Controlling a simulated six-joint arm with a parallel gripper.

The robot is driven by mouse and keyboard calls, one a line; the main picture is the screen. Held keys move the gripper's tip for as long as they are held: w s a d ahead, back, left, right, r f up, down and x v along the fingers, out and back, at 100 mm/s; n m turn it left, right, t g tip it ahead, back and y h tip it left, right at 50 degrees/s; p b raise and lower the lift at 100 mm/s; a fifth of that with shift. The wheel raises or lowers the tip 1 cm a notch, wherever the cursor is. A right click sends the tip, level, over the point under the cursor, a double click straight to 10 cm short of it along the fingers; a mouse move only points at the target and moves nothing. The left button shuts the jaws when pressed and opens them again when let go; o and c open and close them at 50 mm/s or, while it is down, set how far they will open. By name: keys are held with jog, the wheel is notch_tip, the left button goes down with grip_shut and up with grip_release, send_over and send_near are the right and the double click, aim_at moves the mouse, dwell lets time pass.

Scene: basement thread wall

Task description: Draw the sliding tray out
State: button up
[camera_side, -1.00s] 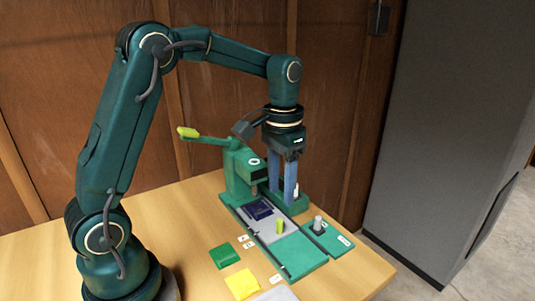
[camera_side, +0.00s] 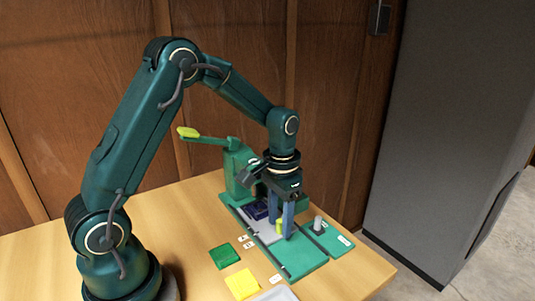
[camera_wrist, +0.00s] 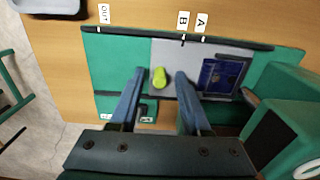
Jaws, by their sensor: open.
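The sliding tray (camera_side: 250,224) is a grey plate lying in a green base (camera_side: 302,262); it also shows in the wrist view (camera_wrist: 165,52). A yellow-green knob (camera_wrist: 159,77) stands up from the tray, partly hidden by my fingers in the side view. A dark blue block (camera_wrist: 220,75) lies on the tray nearer the press. My gripper (camera_side: 283,224) is open and low over the tray. In the wrist view its two fingers (camera_wrist: 160,74) lie on either side of the knob, with gaps showing. Whether the fingertips touch the tray is unclear.
A green press (camera_side: 237,172) with a yellow-tipped lever stands behind the tray. A green plate with a grey peg (camera_side: 318,224) lies to the right. Labels A, B and OUT (camera_wrist: 104,14) line the base's edge. Green (camera_side: 224,256) and yellow (camera_side: 242,284) squares lie in front.

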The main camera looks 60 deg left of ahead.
grip_shut()
jog(key=shift+d, duration=0.1)
jog(key=shift+d, duration=5.1)
jog(key=shift+o, duration=0.2)
grip_release()
jog(key=shift+r, duration=0.1)
